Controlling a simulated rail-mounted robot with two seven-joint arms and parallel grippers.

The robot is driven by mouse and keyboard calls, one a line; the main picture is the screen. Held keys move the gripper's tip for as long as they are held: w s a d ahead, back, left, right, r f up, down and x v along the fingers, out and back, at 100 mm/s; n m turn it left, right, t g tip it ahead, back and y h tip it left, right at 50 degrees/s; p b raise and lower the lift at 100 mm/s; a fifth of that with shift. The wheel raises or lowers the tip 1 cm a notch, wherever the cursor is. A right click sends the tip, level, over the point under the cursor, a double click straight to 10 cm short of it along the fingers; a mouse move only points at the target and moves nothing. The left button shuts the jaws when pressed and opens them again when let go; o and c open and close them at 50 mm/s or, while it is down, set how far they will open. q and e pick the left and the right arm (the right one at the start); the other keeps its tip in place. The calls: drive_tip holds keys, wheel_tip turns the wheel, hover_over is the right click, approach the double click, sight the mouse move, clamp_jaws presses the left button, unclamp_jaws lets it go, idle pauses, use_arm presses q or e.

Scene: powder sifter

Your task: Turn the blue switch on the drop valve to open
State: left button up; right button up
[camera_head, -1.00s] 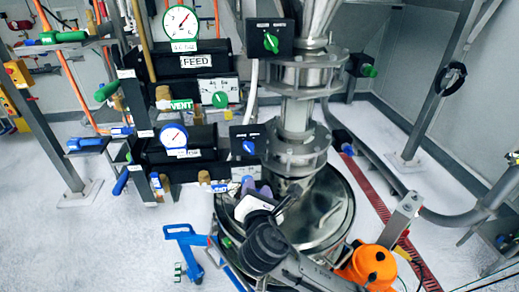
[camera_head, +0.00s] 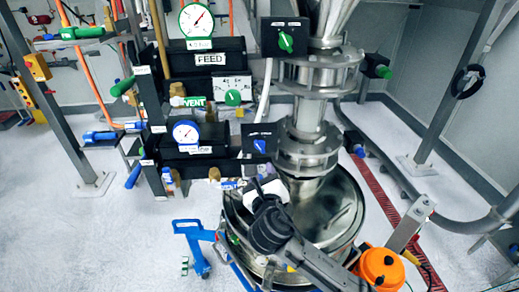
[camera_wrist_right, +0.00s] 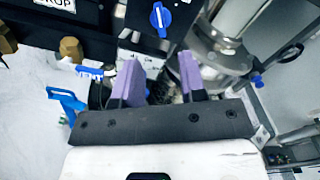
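The blue switch (camera_head: 259,146) sits on a small black box (camera_head: 248,133) beside the steel column. In the right wrist view the blue switch (camera_wrist_right: 160,18) is at the top centre, its white-marked handle roughly upright. My right gripper (camera_head: 262,184) is below the box in the head view, and its fingertips are hard to make out there. In the wrist view my right gripper (camera_wrist_right: 160,80) has two purple fingers spread apart with nothing between them. The switch lies beyond the fingertips, apart from them. My left gripper is not in view.
The steel column (camera_head: 308,115) stands just right of the switch above a round steel vessel (camera_head: 338,215). A black box with a green switch (camera_head: 286,41) is above. Gauges and FEED and VENT valves fill the left. A blue frame (camera_head: 195,240) stands lower left.

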sight(259, 148)
drive_tip(key=w, duration=0.7)
drive_tip(key=w+a, duration=0.1)
drive_tip(key=w, duration=0.2)
drive_tip(key=shift+w+p, duration=0.15)
drive_tip(key=shift+p, duration=0.2)
clamp_jaws()
